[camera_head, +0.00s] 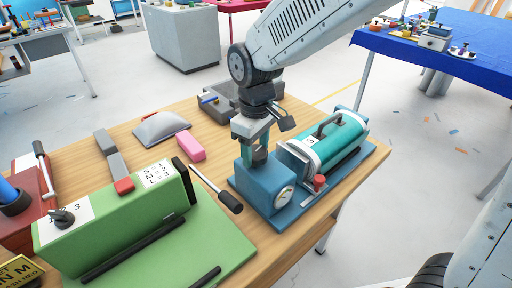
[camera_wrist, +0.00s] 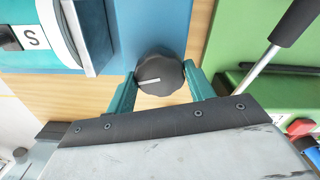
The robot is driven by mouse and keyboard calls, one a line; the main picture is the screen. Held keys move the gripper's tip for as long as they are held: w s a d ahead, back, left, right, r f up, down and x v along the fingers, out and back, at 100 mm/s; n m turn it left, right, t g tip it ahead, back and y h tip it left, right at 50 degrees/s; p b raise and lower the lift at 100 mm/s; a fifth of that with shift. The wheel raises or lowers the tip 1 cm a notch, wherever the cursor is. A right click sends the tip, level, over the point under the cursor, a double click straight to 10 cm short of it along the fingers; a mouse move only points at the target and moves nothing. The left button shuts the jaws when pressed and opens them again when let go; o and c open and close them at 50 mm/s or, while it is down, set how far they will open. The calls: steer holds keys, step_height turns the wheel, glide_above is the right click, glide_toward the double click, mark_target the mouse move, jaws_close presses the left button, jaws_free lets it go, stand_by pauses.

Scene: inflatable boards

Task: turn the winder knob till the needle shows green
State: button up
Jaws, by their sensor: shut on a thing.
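The winder is a blue box (camera_head: 262,188) with a round pale gauge (camera_head: 285,196) on its front. The needle and its colour are too small to read. The dark round winder knob (camera_wrist: 158,75) shows in the wrist view, with a white pointer line directed left. My gripper (camera_head: 252,138) comes down over the top of the box. Its teal fingers are shut on the knob, one on each side. In the head view the fingers partly hide the knob.
A teal cylinder (camera_head: 342,140) marked S lies beside the box on the same blue base, with a red knob (camera_head: 319,182) at its front. A pink block (camera_head: 191,146) and grey cushion (camera_head: 161,126) lie behind.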

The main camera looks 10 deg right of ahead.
mark_target(256, 151)
steer(key=shift+w+r, duration=0.1)
steer(key=o, duration=1)
steer(key=shift+r, duration=3.85)
